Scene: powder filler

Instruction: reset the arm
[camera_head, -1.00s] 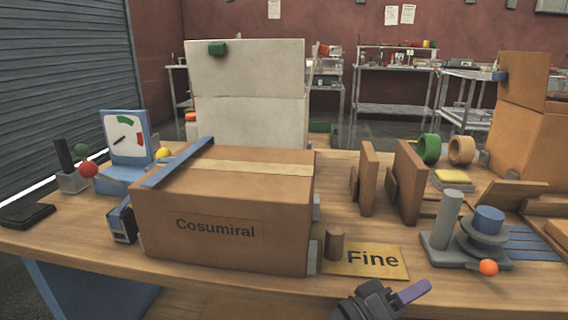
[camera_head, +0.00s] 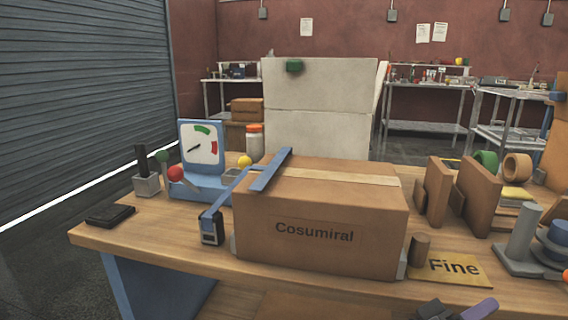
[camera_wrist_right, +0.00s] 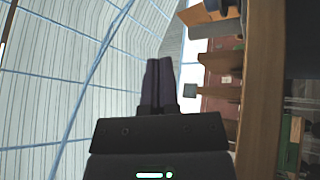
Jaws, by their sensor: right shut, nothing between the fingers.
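My right gripper (camera_head: 455,310) shows only in part at the bottom edge of the head view, in front of the table (camera_head: 190,245). In the right wrist view my right gripper (camera_wrist_right: 159,62) has its two dark fingers together with nothing between them. It is clear of the table edge, which runs down the right side of that view. My left gripper is not in view.
A cardboard box marked Cosumiral (camera_head: 315,235) stands mid-table. A blue dial gauge (camera_head: 202,150) is to its left. A Fine label (camera_head: 455,268) and brown upright boards (camera_head: 478,195) are to its right. The table's front left is mostly clear.

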